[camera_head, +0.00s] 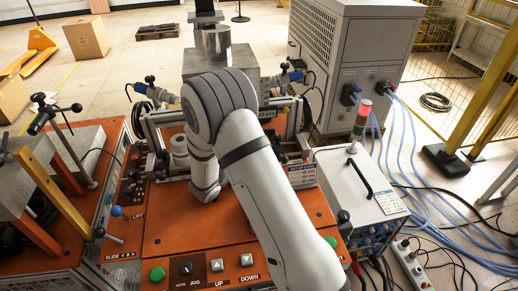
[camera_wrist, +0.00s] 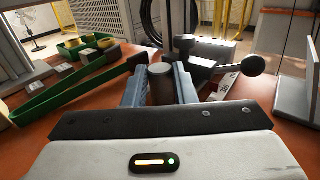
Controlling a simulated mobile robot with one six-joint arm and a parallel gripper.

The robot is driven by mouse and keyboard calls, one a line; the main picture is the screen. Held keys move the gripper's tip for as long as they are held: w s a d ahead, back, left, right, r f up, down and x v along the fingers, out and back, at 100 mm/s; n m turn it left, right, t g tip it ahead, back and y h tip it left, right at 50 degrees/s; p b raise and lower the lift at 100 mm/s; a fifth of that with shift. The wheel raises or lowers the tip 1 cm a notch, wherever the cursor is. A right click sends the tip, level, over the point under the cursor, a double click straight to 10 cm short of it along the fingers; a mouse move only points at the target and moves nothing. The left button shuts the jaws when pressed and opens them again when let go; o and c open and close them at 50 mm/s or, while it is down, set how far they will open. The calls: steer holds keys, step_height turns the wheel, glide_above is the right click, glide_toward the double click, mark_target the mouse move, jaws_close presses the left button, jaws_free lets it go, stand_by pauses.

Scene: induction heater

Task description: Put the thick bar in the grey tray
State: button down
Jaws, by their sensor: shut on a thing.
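In the wrist view my gripper (camera_wrist: 160,92) is shut on a short grey cylinder, the thick bar (camera_wrist: 160,84), held upright between its two blue fingers. The bar's lower end is hidden by my gripper's body, so I cannot tell whether it touches anything. In the head view my arm hides the gripper and the bar. I cannot make out the grey tray for sure in either view.
Green-handled tongs (camera_wrist: 75,88) lie left of my gripper on the orange top. A green bin (camera_wrist: 82,46) with yellow pieces is behind them. A dark clamp with a ball knob (camera_wrist: 252,66) stands close on the right. The orange panel (camera_head: 175,232) has buttons in front.

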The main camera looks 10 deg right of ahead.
steer(key=shift+a, duration=0.45)
steer(key=c, duration=1.1)
jaws_free()
steer(key=shift+s+a, duration=0.2)
steer(key=b+v, duration=0.1)
steer(key=v, duration=0.6)
steer(key=shift+s+a, duration=0.1)
